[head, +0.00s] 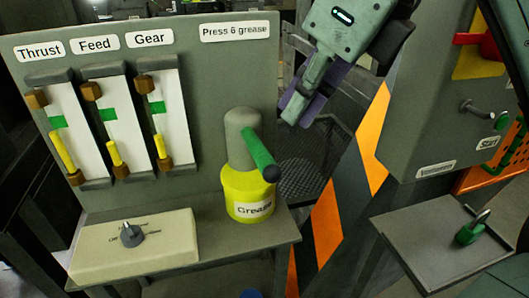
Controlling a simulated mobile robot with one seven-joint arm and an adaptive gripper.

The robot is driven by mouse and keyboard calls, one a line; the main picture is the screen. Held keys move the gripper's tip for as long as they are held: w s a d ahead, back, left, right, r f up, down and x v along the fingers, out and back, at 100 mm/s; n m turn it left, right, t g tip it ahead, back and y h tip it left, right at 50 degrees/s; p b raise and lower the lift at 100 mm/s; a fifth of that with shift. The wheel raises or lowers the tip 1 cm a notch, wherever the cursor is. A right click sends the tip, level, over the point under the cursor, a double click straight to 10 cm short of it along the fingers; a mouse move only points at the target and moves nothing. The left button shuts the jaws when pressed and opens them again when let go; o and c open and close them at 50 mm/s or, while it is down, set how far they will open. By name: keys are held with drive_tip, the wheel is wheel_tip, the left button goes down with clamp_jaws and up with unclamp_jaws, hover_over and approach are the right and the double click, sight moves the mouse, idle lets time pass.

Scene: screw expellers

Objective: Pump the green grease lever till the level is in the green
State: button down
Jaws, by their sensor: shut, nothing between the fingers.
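The green grease lever (258,149) slants down to the right from the grey pump head (241,140) and ends in a dark knob. The pump stands on a yellow pot (245,188) labelled "Grease". Three gauges, Thrust (85,150), Feed (120,130) and Gear (173,125), each have a green band. The yellow level in Thrust ends just below its band; those in Feed and Gear end clearly below theirs. My gripper (292,110) is shut and empty, above and to the right of the lever, apart from it.
A beige box with a rotary knob (131,235) sits on the shelf left of the pot. A striped orange and black post (326,217) stands to the right. Further right are a grey control box (425,130) and a tray (420,245) with a green padlock (469,233).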

sight(276, 166)
drive_tip(key=shift+b+x, duration=2.3)
drive_tip(key=shift+x, duration=1.05)
wheel_tip(276, 166, down, 4)
drive_tip(key=b, duration=0.3)
drive_tip(key=shift+f, duration=0.25)
drive_tip(key=shift+r, duration=0.1)
drive_tip(key=d, duration=0.1)
drive_tip(key=s+d+r+p, duration=0.1)
drive_tip(key=shift+s+d, duration=0.25)
drive_tip(key=shift+d, duration=0.05)
